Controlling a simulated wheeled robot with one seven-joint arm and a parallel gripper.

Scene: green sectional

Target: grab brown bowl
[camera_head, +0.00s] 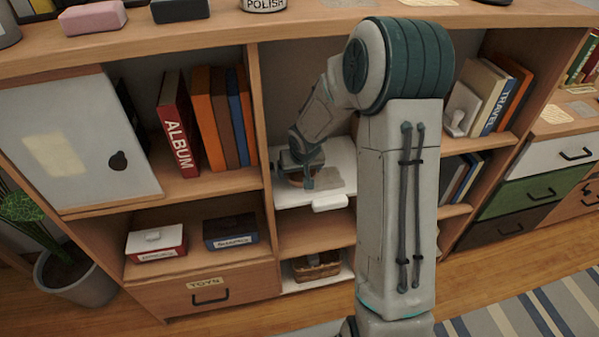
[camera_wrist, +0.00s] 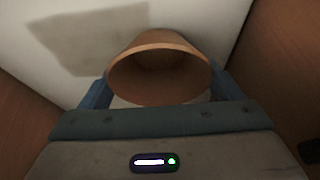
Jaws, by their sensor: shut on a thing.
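The brown bowl (camera_wrist: 160,75) is between the two blue fingers of my gripper (camera_wrist: 157,92) in the wrist view, with its open mouth facing the camera. My gripper is shut on it, one finger on each side. In the head view my gripper (camera_head: 304,180) is inside the middle shelf bay, and the brown bowl (camera_head: 297,181) shows only partly beneath it, over a white surface. I cannot tell whether the bowl touches that surface.
The white surface (camera_head: 285,197) lies in the middle bay, with a grey patch on it. Wooden walls stand close on both sides. A red album (camera_head: 178,128) and other books stand left. A basket (camera_head: 316,266) sits below.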

